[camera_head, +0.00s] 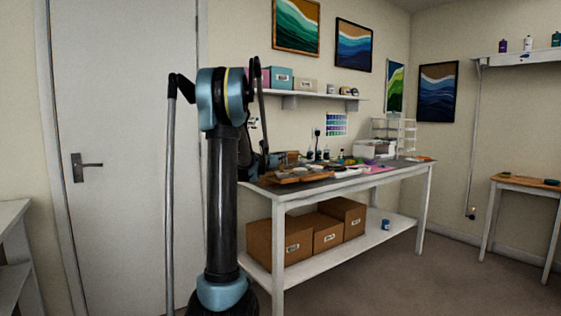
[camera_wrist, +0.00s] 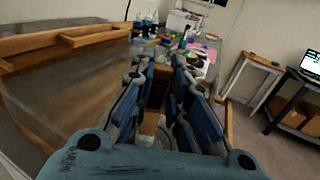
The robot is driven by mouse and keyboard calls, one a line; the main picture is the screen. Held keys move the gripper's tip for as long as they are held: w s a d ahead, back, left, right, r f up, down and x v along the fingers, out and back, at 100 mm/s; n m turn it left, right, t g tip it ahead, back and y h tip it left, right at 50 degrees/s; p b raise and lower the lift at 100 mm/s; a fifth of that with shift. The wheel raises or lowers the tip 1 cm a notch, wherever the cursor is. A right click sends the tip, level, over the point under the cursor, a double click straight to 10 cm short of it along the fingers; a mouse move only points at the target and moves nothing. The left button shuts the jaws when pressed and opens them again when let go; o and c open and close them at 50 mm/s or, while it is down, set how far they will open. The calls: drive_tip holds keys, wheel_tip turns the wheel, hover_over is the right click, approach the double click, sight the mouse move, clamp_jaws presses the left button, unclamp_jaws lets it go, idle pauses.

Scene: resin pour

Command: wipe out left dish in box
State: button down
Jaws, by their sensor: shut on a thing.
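In the wrist view my gripper (camera_wrist: 160,82) points down and away, its two blue-padded fingers close together. A small brown thing (camera_wrist: 157,92) shows between the fingers; I cannot tell what it is. A pale round edge (camera_wrist: 150,122), perhaps part of a dish, shows lower down between the fingers, mostly hidden. A wooden box (camera_wrist: 35,42) with a tan rim fills the left of the wrist view. Which dish is the left one cannot be told. In the head view wooden trays or boxes (camera_head: 300,178) lie on the white workbench (camera_head: 350,184), partly behind my arm.
Small bottles (camera_wrist: 148,20) and a white bin (camera_wrist: 183,22) stand beyond the box. Pink sheets (camera_wrist: 212,37) lie near them.

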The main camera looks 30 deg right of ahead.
drive_tip(key=shift+s+d, duration=0.1)
drive_tip(key=shift+d, duration=0.3)
drive_tip(key=shift+a, duration=0.3)
drive_tip(key=shift+s, duration=0.25)
idle(0.9)
drive_tip(key=shift+r, duration=3.55)
